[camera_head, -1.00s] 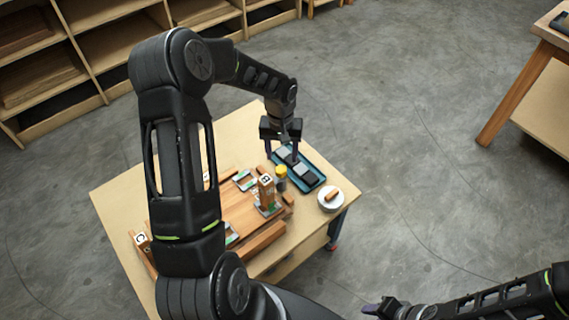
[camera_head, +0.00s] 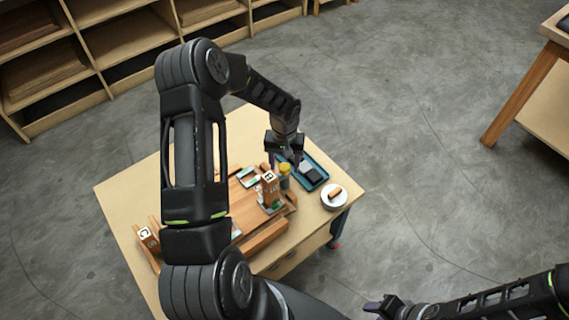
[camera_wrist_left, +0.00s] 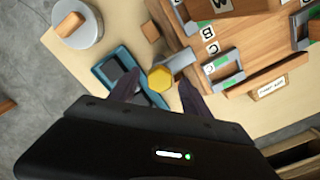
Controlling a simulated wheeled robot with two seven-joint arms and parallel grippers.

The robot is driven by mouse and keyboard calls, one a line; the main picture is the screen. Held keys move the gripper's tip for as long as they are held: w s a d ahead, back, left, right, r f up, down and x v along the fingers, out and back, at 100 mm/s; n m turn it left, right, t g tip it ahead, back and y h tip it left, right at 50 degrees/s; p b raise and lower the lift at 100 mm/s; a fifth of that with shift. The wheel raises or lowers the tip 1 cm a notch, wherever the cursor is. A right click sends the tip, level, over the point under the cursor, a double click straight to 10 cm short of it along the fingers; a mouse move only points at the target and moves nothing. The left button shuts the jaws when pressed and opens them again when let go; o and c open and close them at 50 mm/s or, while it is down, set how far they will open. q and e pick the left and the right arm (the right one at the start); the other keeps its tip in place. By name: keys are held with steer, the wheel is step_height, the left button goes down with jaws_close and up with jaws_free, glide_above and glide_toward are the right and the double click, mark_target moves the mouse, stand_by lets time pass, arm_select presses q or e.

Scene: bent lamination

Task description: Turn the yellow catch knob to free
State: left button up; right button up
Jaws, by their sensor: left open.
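The yellow catch knob (camera_head: 284,168) stands upright at the board's edge beside the blue tray. It shows as a yellow hexagonal top in the left wrist view (camera_wrist_left: 160,78). My left gripper (camera_head: 285,158) is open over the knob's area; in the left wrist view its two fingers (camera_wrist_left: 158,95) point toward the knob, one on each side. I cannot tell whether the fingers touch it. A grey metal piece (camera_wrist_left: 178,62) lies next to the knob. My right gripper (camera_head: 382,306) is at the bottom of the head view, away from the table; its jaws are unclear.
The blue tray (camera_head: 322,160) with dark and grey blocks lies beside the knob. A round white pot (camera_head: 333,203) with a wooden piece stands at the table corner. Wooden blocks marked with letters (camera_head: 269,186) rise from the board close by. The table's far left (camera_head: 125,190) is clear.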

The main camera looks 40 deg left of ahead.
arm_select(q)
steer(key=shift+f, duration=0.3)
jaws_close()
stand_by(0.5)
